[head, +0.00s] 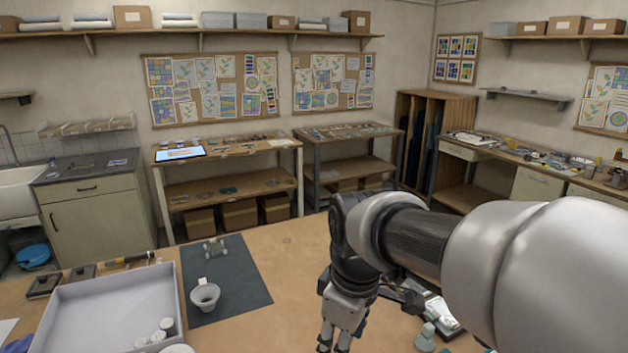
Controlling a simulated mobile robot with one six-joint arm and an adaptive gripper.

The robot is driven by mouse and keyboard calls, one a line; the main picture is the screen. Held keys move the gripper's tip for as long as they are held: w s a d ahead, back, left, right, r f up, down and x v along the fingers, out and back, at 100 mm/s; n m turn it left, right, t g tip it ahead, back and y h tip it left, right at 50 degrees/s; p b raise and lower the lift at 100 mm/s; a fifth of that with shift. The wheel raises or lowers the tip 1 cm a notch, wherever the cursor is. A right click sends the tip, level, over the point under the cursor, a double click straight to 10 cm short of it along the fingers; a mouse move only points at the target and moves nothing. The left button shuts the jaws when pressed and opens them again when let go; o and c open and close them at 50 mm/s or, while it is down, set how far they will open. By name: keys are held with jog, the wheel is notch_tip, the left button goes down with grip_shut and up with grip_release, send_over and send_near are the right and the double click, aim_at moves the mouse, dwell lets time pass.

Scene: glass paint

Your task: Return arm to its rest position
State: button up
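My arm reaches in from the right edge of the head view and bends down over the wooden table (292,290). My gripper (335,339) hangs at its end near the bottom edge of the picture, pointing down. Its fingers are small and partly cut off by the frame, so I cannot tell whether they are open or shut. No held object shows at the visible part.
A dark mat (240,265) bears a white cup (205,296) and a small clear object (214,248). A grey tray (75,301) holds white jars at the left. Small items lie right of my gripper, including a greenish one (426,336). The table between mat and arm is clear.

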jog(key=s+d+f+m+t+b, duration=0.1)
jog(key=s+d+m, duration=0.3)
jog(key=s+m, duration=0.2)
jog(key=s+d+f+m+t, duration=0.1)
jog(key=s+d+m, duration=0.4)
jog(key=s, duration=0.6)
jog(key=shift+d+f+m+h+b, duration=0.3)
jog(key=shift+m+b, duration=0.1)
